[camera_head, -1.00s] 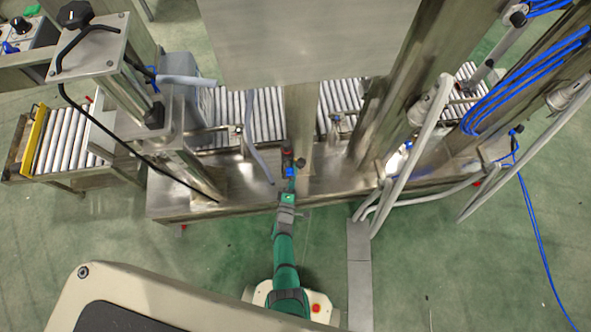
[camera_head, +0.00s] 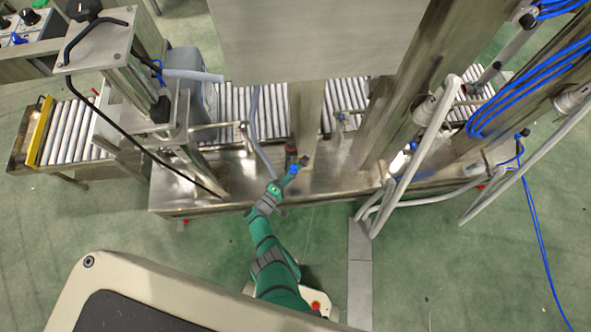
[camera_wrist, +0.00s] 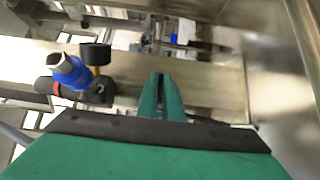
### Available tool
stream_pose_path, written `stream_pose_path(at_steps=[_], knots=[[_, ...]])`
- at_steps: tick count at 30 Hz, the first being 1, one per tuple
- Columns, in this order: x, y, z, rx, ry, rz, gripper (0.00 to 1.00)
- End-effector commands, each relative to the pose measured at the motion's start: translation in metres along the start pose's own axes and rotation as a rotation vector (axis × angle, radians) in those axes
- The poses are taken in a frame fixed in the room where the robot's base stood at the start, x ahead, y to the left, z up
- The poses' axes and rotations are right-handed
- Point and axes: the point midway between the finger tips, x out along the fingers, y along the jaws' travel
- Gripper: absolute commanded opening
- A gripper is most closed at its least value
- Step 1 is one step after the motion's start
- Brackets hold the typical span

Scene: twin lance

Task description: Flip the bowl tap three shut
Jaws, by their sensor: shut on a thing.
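A tap with a dark body and a blue part (camera_wrist: 70,72) is at the left of the wrist view, with a dark round piece (camera_wrist: 96,53) above it. In the head view, the blue part (camera_head: 294,169) is at the front of the metal bench, below a dark red-topped piece (camera_head: 291,148). My gripper (camera_wrist: 161,76) has its green fingers nearly together, pointing ahead, to the right of the blue part. I cannot make out what is between them. In the head view, my gripper (camera_head: 285,181) reaches up-right to the tap. Which tap is number three cannot be read.
The metal bench (camera_head: 230,180) runs across the view, with a roller conveyor (camera_head: 233,110) behind it. A steel post (camera_head: 304,115) rises just behind the tap. A grey hose (camera_head: 262,150) hangs close left of it.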

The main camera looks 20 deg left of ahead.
Motion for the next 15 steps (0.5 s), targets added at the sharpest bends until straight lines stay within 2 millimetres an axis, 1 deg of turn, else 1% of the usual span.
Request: stream_pose_path(at_steps=[1, 3, 7, 15], knots=[[0.0054, 0.0037, -0.0018, 0.001, -0.021, 0.008, 0.0], [0.008, 0.0041, 0.0003, 0.0, -0.044, 0.012, 0.0], [0.0092, 0.0037, 0.0043, -0.001, -0.058, 0.014, 0.0], [0.0093, 0.0035, 0.0057, -0.002, -0.059, 0.015, 0.0]])
